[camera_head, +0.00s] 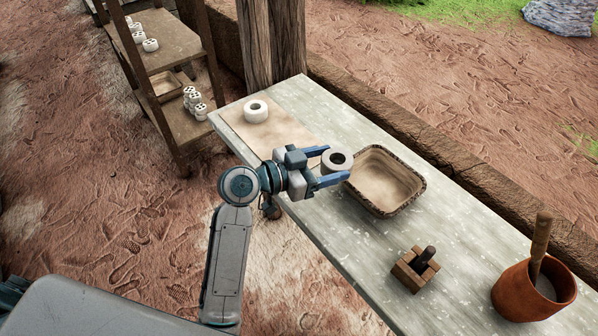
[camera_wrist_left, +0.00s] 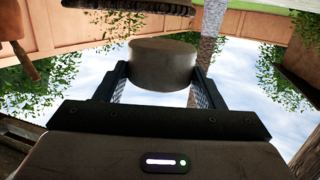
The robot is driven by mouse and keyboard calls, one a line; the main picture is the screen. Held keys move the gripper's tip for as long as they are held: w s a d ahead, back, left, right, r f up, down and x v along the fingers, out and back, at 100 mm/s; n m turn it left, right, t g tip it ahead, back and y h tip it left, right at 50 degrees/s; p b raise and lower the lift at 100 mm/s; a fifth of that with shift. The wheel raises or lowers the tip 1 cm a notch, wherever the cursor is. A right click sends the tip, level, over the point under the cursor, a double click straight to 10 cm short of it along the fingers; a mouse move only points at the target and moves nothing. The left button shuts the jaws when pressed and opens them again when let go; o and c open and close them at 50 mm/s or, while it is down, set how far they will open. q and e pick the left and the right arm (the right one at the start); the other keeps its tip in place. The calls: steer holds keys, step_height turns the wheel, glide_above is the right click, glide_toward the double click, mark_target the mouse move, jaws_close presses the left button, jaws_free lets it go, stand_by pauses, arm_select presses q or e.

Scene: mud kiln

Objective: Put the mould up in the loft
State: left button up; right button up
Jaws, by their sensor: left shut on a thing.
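My left gripper (camera_head: 334,168) is shut on a pale round piece (camera_head: 337,160) with a dark hole in its top. It holds the piece above the table, just left of the tray; the wrist view shows the piece as a grey cylinder (camera_wrist_left: 162,65) between the two fingers. A small wooden block with a dark upright peg (camera_head: 415,268), which looks like the mould, stands on the table right of the gripper and apart from it. No loft can be made out for certain. My right gripper is not in view.
A shallow rimmed tray (camera_head: 424,184) lies on the grey table (camera_head: 345,240). A similar pale ring (camera_head: 256,110) sits on a board (camera_head: 285,132). A clay pot (camera_head: 510,292) with a stick stands at right. A wooden rack (camera_head: 180,50) at upper left bears several white holed pieces. A wooden post (camera_head: 272,40) rises behind.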

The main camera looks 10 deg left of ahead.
mark_target(348, 158)
arm_select(q)
steer(key=d+m+g, duration=0.1)
steer(key=w+d+r+m+g+h, duration=0.1)
steer(key=w+d+g+h, duration=0.1)
steer(key=d, duration=0.1)
steer(key=shift+w+r+m, duration=0.1)
steer(key=shift+r+m, duration=0.1)
steer(key=shift+m, duration=0.2)
steer(key=shift+s+a+m+g+h, duration=0.25)
steer(key=shift+a+m+g, duration=0.4)
steer(key=shift+g, duration=0.45)
steer(key=shift+s+a+m+g+h, duration=0.15)
steer(key=shift+a+m+g+h, duration=0.2)
steer(key=shift+m+g, duration=0.65)
steer(key=shift+s+a+m+g+h, duration=0.2)
steer(key=shift+a+m+g, duration=0.45)
steer(key=shift+g, duration=0.55)
